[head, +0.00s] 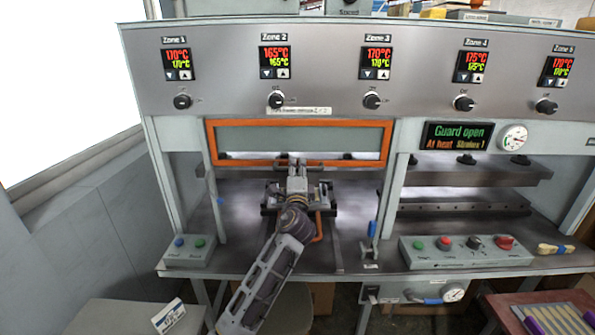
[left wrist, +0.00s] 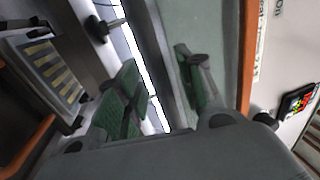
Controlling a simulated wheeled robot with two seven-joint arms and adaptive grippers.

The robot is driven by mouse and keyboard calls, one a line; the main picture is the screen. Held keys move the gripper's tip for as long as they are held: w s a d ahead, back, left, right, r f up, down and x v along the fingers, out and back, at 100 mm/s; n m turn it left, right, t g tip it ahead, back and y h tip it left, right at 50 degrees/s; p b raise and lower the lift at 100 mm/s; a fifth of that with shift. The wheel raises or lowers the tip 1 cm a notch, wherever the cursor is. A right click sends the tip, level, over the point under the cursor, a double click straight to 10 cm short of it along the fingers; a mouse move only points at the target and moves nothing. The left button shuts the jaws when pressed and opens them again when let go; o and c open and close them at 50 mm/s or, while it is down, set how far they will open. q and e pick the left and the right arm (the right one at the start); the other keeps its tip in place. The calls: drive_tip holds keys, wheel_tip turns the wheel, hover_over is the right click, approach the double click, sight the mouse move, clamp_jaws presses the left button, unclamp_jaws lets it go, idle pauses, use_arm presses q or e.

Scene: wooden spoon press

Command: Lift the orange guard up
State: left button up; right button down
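The orange guard (head: 300,122) is a rectangular frame around a grey-green pane, raised below the Zone 1 to 3 controls. My left gripper (head: 297,164) points away from me in front of its lower rail, near the middle. In the left wrist view, my left gripper (left wrist: 158,70) has its two green-padded fingers spread apart with nothing visibly held between them. An orange rail of the guard (left wrist: 247,55) runs along the right there, beside the pane. Whether the fingers touch the guard cannot be told. My right gripper is not in view.
A display (head: 459,135) reads "Guard open". A button box (head: 465,251) stands at the right front and a small two-button box (head: 189,250) at the left. A fixture with an orange bent bar (head: 319,226) lies around my left arm on the bench. A steel post stands right of the bay.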

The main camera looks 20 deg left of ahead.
use_arm(q)
drive_tip(key=v, duration=1.2)
idle(0.7)
